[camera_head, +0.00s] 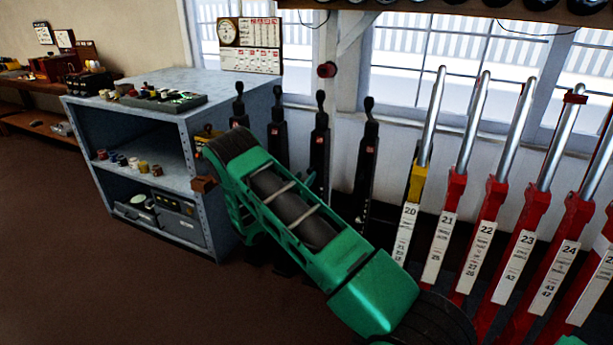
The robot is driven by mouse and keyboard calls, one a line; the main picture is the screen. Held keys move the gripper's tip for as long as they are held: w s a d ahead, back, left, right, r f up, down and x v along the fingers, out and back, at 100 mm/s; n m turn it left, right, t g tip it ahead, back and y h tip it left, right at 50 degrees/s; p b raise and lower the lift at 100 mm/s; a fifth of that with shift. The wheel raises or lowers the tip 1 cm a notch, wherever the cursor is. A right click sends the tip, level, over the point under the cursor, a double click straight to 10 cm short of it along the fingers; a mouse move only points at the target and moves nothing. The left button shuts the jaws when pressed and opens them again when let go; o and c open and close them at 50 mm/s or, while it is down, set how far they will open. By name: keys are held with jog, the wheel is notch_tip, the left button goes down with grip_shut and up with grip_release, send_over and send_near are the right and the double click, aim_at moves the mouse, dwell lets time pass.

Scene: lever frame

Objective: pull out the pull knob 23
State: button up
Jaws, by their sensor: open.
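Several slim black posts with knobbed tops stand in a row behind my arm, including one at the right (369,130), one in the middle (320,120) and one further left (278,115). Each has a small red tag too small to read, so I cannot tell which is pull knob 23. A red lever with a steel handle (535,205) carries a white plate (518,265) reading 23. My gripper (203,162) is at the far end of my green arm, open, in front of the shelf unit's right side and left of the black posts. It appears empty.
A grey-blue shelf unit (165,85) stands at the left with jars and boxes. Numbered red levers crowd the right, with a yellow-collared lever 20 (417,185). A calendar board (250,45) hangs by the window. The brown floor (80,270) at lower left is clear.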

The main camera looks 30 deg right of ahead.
jog(key=v, duration=0.5)
jog(key=shift+s+a, duration=0.2)
jog(key=shift+a, duration=0.15)
